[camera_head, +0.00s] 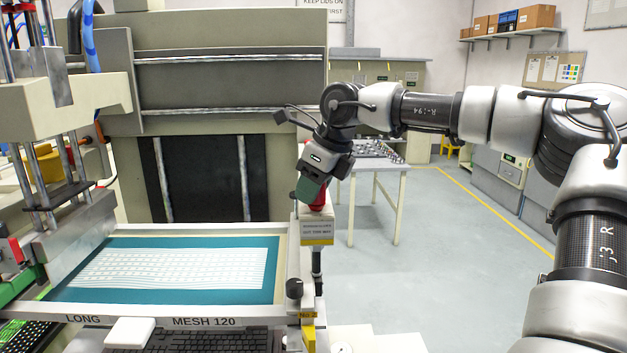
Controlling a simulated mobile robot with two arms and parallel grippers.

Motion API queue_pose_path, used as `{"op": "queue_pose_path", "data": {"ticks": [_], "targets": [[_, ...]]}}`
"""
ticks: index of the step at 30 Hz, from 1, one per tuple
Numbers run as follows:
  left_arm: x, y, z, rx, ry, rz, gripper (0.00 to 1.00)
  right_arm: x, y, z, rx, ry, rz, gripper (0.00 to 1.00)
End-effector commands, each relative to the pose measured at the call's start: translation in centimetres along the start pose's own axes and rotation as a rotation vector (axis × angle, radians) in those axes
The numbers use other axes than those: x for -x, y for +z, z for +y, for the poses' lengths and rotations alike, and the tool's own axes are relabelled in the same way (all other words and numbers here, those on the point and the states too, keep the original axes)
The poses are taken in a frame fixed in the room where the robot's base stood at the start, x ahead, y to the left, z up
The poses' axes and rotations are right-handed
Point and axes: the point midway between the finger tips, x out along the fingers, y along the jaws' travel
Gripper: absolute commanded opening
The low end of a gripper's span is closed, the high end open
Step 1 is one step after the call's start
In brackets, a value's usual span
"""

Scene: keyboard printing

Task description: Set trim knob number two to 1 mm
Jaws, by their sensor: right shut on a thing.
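My right gripper (311,190) reaches in from the right and points down at the machine's right side. It is shut on a red knob (319,203), which is partly hidden behind the green-faced fingers. The red knob sits at the top of a post with a small printed plate (317,231). I cannot read a number or scale on the knob. A black knob (294,288) stands lower, at the right front corner of the screen frame, near a small yellow label (308,315). My left gripper is not in view.
The teal printing screen (180,297) lies in a frame marked MESH 120. A dark keyboard (205,341) and a white block (130,333) are at the front. A side table (380,169) with small parts stands behind my gripper. The floor (450,260) at right is clear.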

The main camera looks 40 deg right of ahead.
Motion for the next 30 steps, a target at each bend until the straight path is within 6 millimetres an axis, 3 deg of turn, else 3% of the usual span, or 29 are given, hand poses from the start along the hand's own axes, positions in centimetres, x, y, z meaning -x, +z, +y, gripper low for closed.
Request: {"op": "queue_pose_path", "data": {"ticks": [15, 30], "targets": [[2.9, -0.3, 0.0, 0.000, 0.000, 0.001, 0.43, 0.4, 0.1, 0.3, 0.418, 0.173, -0.003, 0.14], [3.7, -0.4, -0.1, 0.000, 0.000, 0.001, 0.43, 0.3, 0.0, 0.4, 0.610, 0.248, -0.004, 0.14]]}}
